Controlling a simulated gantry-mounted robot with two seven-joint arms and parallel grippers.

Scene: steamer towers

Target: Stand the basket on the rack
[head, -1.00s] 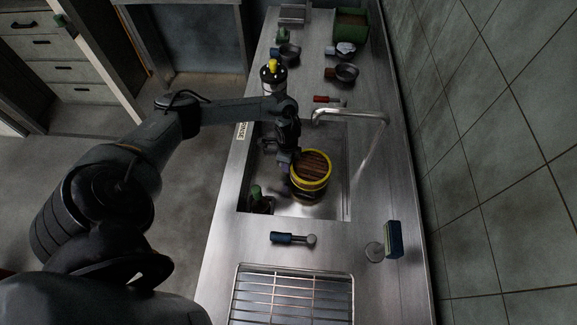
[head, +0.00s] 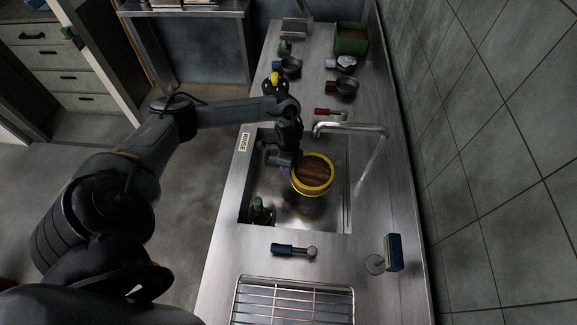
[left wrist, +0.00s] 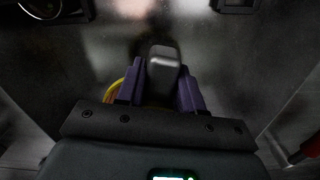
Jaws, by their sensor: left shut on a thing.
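The basket (head: 312,175) is round and brown with a yellow rim, over the sink basin (head: 325,215). My left gripper (head: 292,160) is at its left side. In the left wrist view my gripper's purple fingers (left wrist: 162,88) are shut on a grey handle-like piece (left wrist: 164,62). Part of the basket's yellow rim (left wrist: 116,90) shows beside the fingers, the rest hidden by the gripper. The wire rack (head: 295,292) lies on the counter in front of the sink, with nothing on it. My right gripper is not in view.
A green-capped bottle (head: 259,210) stands at the basin's front left. A blue-handled tool (head: 293,251) lies between sink and rack. A sponge (head: 394,252) stands right. Several pans and a green bin (head: 351,40) are behind.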

